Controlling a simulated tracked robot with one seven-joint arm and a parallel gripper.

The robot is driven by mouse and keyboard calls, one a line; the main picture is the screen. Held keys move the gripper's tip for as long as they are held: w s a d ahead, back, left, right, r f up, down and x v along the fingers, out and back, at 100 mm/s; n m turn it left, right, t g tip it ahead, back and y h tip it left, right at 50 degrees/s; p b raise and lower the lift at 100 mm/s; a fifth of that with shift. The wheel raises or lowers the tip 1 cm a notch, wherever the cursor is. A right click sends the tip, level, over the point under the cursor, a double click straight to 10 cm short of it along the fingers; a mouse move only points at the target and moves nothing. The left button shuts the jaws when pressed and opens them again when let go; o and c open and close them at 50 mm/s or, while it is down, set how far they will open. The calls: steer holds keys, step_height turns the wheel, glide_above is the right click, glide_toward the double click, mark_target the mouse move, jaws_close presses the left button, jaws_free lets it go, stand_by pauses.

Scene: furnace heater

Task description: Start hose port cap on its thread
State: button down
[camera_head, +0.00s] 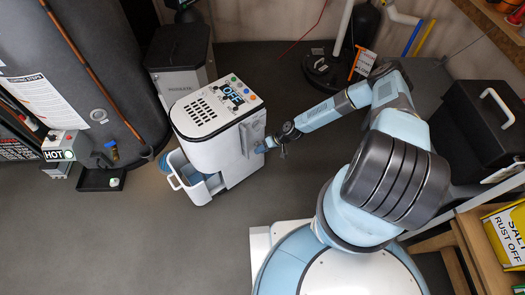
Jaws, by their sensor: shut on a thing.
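A white dehumidifier (205,128) with a lit "OFF" display stands at the centre left. My gripper (265,146) is at its right side wall, low down, with the fingers close to the casing. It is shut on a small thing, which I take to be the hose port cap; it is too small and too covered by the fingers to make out. The hose port and its thread are hidden behind my gripper. I cannot tell whether the cap touches the thread or sits square to it.
A white bucket (186,186) sticks out at the dehumidifier's front. A dark tank (90,60) and a "HOT" box (66,146) stand at left. A black round base (322,68) with a white pipe stands behind. Grey floor (150,245) in front is clear.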

steer(key=shift+w+a, duration=0.45)
steer(key=shift+w, duration=0.25)
steer(key=c, duration=0.7)
jaws_free()
steer(key=v, duration=1.3)
steer(key=shift+d+r, duration=0.25)
steer(key=shift+r, duration=0.05)
